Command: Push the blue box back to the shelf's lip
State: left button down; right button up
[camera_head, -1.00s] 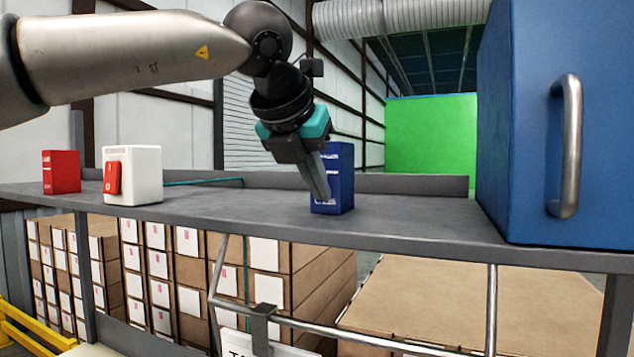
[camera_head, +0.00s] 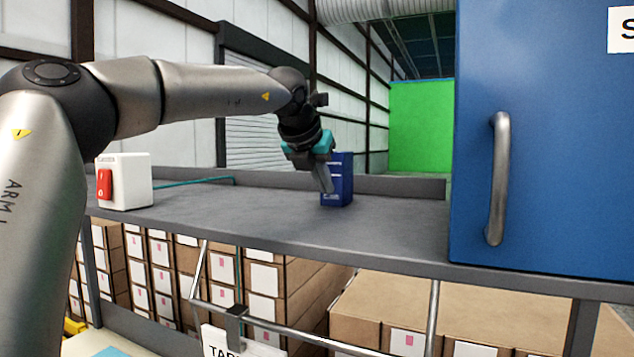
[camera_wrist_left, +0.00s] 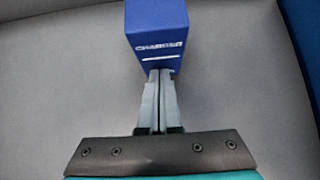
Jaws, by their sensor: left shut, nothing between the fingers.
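The blue box (camera_head: 343,180) stands upright on the grey shelf (camera_head: 270,220), a short way in front of the raised lip (camera_head: 400,187) along the shelf's back. My left gripper (camera_head: 328,187) is shut and empty, its fingers pointing down at the near side of the box. In the left wrist view the closed fingertips (camera_wrist_left: 158,75) are at the lettered face of the blue box (camera_wrist_left: 157,35). They look to be touching it or very close; I cannot tell which. My right gripper is in neither view.
A white switch box (camera_head: 130,182) with a red rocker stands on the shelf at left. A large blue cabinet (camera_head: 560,150) with a metal handle stands at right. A thin teal cable (camera_head: 195,182) lies behind. Cartons (camera_head: 300,290) are stacked below the shelf.

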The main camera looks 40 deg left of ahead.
aim_at(335, 180)
pick_arm(q)
jog(key=w, duration=0.1)
jog(key=w+a, duration=0.1)
jog(key=w, duration=0.1)
jog(key=shift+w+a+f, duration=0.2)
jog(key=shift+a+f, duration=0.05)
jog(key=shift+a, duration=0.05)
jog(key=shift+w+a+r, duration=0.1)
jog(key=shift+w, duration=0.5)
jog(key=shift+w+a, duration=0.25)
jog(key=shift+w, duration=0.45)
jog(key=shift+w+a, duration=0.2)
jog(key=shift+w, duration=0.3)
jog(key=shift+w+a, duration=0.15)
jog(key=shift+w, duration=0.75)
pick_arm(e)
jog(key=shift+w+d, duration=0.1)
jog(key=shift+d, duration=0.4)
pick_arm(q)
jog(key=shift+a, duration=0.1)
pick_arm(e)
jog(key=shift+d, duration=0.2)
